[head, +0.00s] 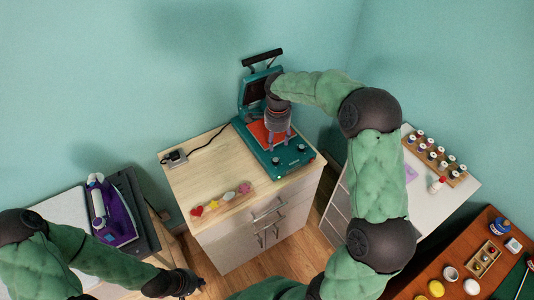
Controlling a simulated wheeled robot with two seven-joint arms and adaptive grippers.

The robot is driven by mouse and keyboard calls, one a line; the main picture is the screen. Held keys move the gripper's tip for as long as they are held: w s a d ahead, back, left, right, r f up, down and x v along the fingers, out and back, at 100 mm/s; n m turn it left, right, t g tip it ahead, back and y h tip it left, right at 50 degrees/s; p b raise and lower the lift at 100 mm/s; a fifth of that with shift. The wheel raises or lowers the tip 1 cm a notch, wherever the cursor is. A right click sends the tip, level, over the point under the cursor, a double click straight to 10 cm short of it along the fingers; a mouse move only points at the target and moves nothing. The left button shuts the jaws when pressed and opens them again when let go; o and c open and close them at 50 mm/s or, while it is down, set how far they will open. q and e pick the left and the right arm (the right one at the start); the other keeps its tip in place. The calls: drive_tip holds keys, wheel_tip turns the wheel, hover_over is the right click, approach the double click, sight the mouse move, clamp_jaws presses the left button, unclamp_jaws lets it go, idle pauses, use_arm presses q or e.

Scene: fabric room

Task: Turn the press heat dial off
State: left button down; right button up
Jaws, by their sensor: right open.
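The teal heat press (291,160) stands on the light wooden cabinet top with its lid raised. A red-orange pad (259,132) lies on its lower plate. Two small dark knobs are on its front panel, a left knob (276,161) and a right knob (301,147). I cannot tell which one is the heat dial or how either is set. My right gripper (278,142) is open, pointing down over the pad, just behind the knobs. It hides part of the press. My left gripper (189,283) is low at the lower left, far from the press; its fingers are unclear.
A power outlet box (174,157) with a black cable sits left of the press. Small colored shapes (222,198) lie near the cabinet's front edge. A purple iron (112,212) stands at left. A white cabinet with a bottle rack (435,157) is at right.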

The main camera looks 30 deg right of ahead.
sight(276, 160)
wheel_tip(276, 160, down, 11)
drive_tip(key=shift+r+b, duration=0.15)
drive_tip(key=shift+b, duration=0.95)
clamp_jaws()
